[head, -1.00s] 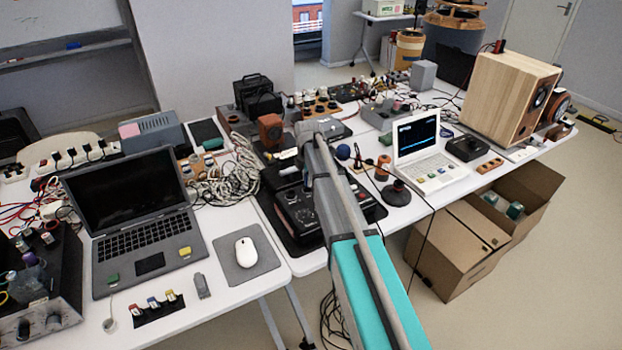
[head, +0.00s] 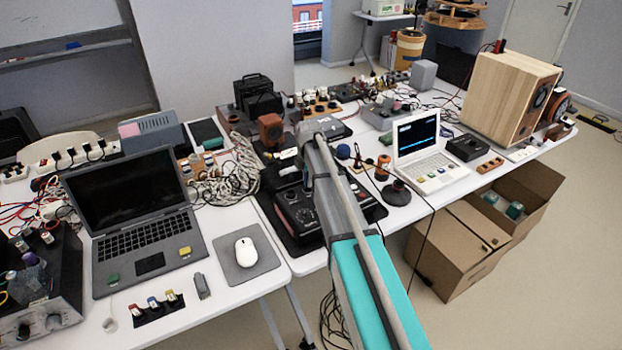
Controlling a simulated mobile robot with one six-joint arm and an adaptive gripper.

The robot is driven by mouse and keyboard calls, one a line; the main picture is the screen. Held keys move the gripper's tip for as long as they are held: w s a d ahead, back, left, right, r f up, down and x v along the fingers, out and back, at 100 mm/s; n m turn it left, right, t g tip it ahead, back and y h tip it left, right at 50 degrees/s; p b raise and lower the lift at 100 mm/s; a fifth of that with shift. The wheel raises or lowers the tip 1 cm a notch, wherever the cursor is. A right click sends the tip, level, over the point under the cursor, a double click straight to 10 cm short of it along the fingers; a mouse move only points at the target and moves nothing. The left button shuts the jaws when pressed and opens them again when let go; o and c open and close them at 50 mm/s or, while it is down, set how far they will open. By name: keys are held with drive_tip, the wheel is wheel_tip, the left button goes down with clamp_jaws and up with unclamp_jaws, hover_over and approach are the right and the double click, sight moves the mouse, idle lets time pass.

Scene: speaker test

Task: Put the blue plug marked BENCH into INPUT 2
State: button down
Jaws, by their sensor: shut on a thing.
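My arm (head: 345,215) reaches from the bottom right to the middle of the tables. Its far end is over a black device with knobs (head: 297,212), and my gripper does not show, hidden behind the arm. A small blue-topped plug (head: 153,303) stands between a red-topped and a yellow-topped one on a black strip at the front of the left table. No marking on it can be read, so I cannot tell whether it is the BENCH plug. No INPUT 2 label can be read, and the arm covers part of the black device.
A dark laptop (head: 140,222) and a white mouse (head: 246,252) are on the left table. A coil of pale cable (head: 237,170) lies behind. A white laptop (head: 425,158) and a wooden speaker (head: 497,98) stand at right.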

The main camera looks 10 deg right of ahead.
drive_tip(key=shift+f, duration=0.25)
idle(0.4)
drive_tip(key=shift+c, duration=1.9)
unclamp_jaws()
drive_tip(key=shift+s+r, duration=0.1)
